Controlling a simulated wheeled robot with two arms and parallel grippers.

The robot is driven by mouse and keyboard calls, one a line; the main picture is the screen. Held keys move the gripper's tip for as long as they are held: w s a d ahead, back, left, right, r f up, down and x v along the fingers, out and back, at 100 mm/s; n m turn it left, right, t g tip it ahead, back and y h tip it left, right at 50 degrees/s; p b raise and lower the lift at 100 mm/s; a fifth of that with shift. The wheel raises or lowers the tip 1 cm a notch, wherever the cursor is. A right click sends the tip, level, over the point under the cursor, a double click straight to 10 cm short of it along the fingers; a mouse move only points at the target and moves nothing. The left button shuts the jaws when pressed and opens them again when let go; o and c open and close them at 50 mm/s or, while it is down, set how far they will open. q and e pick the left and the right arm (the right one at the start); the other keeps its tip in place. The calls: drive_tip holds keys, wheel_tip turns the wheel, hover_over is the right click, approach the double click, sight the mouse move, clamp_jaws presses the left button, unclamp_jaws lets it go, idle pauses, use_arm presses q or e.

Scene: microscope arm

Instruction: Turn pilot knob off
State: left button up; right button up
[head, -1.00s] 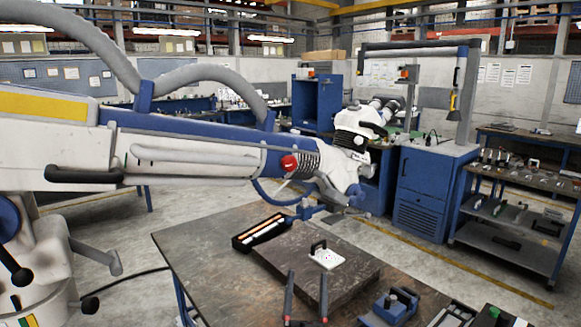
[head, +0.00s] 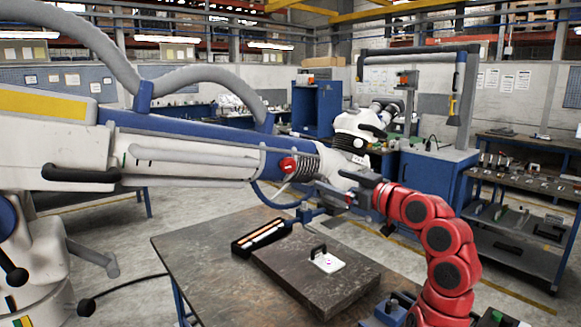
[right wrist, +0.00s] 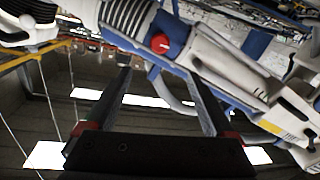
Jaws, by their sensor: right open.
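The pilot knob appears to be the small red round knob (head: 288,164) on the side of the white and blue microscope arm (head: 200,160), beside a grey ribbed section. My right gripper (head: 332,184) reaches in from the lower right and points left toward it, partly overlapping the microscope head area. In the right wrist view the red knob (right wrist: 160,43) shows just beyond and between the two fingertips of the open right gripper (right wrist: 160,80). The fingers are apart with nothing between them. I see no contact with the knob. My left gripper is out of view.
Below is a dark workbench (head: 195,262) with a thick plate (head: 300,275) and a black tray (head: 262,235). The microscope head (head: 352,135) is close above my right gripper. A grey hose (head: 110,60) arches over the microscope arm.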

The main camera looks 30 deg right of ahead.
sight(291, 165)
drive_tip(key=w+p, duration=0.1)
drive_tip(key=w, duration=0.4)
drive_tip(key=w+a+p, duration=0.1)
drive_tip(key=w+p, duration=0.1)
drive_tip(key=w, duration=0.3)
drive_tip(key=w+p, duration=0.2)
drive_tip(key=w, duration=0.3)
drive_tip(key=shift+w+a, duration=0.15)
drive_tip(key=shift+w, duration=0.15)
drive_tip(key=shift+w+f, duration=0.1)
drive_tip(key=shift+w, duration=0.7)
drive_tip(key=c, duration=1.4)
drive_tip(key=shift+o, duration=0.2)
